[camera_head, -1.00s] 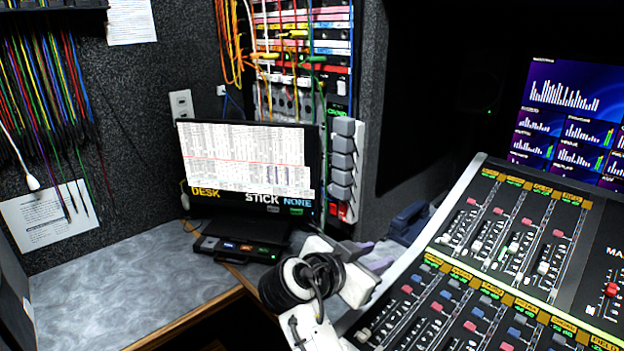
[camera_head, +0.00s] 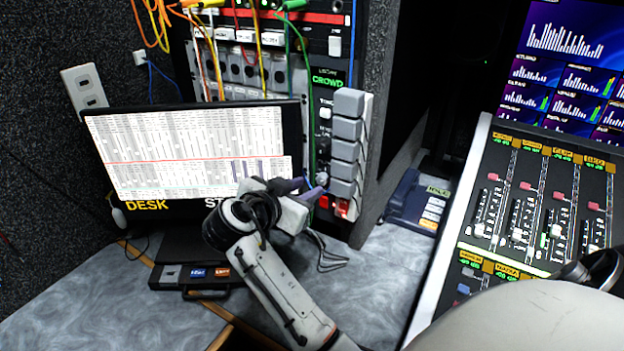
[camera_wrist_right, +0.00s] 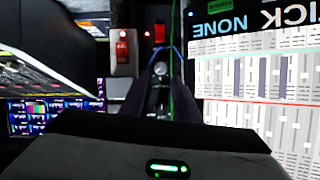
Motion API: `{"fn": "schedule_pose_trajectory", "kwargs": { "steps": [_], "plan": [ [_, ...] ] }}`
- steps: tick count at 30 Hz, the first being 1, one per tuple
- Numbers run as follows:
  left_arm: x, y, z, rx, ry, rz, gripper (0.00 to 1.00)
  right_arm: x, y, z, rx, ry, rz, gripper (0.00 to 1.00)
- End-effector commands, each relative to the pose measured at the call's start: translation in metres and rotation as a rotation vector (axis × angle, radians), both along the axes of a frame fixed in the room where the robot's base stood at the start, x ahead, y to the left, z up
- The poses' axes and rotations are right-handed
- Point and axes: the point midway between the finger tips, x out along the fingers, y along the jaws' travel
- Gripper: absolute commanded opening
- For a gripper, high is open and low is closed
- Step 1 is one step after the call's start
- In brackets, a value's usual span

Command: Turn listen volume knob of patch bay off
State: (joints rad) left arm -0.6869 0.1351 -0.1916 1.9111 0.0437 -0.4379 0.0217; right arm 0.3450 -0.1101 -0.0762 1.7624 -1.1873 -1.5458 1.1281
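The patch bay (camera_head: 262,75) stands at the back behind the monitor, with coloured cables plugged in. Its narrow right-hand panel has a green CROWD display and small round knobs. The lowest knob (camera_head: 322,178) is by my right gripper's fingertips; I cannot read its label. My right gripper (camera_head: 303,188) reaches up to this panel with its fingers apart. In the right wrist view, which is upside down, a silvery knob (camera_wrist_right: 160,69) shows between the fingertips of the gripper (camera_wrist_right: 161,84). I cannot tell whether the fingers touch it. My left gripper is out of view.
A monitor (camera_head: 190,150) stands close to the left of the gripper. Grey stacked blocks (camera_head: 347,130) and red switches (camera_head: 341,207) are just right of the knob. A blue desk phone (camera_head: 420,202) and the mixing desk (camera_head: 530,200) lie further right. A green cable hangs beside the knob.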

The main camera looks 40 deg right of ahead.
Motion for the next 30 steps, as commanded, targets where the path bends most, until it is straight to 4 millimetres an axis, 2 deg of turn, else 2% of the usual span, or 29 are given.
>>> {"fn": "schedule_pose_trajectory", "kwargs": {
  "steps": [3,9,14,21,22,27,30],
  "plan": [
    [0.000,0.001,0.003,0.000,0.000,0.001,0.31,0.007,-0.021,-0.007,-0.002,0.002,-0.001,0.29],
    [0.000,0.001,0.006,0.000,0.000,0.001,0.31,0.016,-0.045,-0.019,-0.001,0.002,0.000,0.29],
    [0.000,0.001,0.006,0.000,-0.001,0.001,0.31,0.019,-0.053,-0.022,0.000,0.000,-0.001,0.29],
    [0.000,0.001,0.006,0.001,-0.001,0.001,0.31,0.019,-0.053,-0.023,0.001,-0.001,0.000,0.29],
    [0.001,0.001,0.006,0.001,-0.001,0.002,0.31,0.019,-0.053,-0.023,0.001,-0.001,0.000,0.27],
    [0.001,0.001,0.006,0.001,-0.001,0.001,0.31,0.019,-0.053,-0.023,0.001,-0.001,0.000,0.00],
    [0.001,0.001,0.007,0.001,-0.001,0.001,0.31,0.019,-0.053,-0.023,0.001,0.001,-0.001,0.00]
  ]
}}
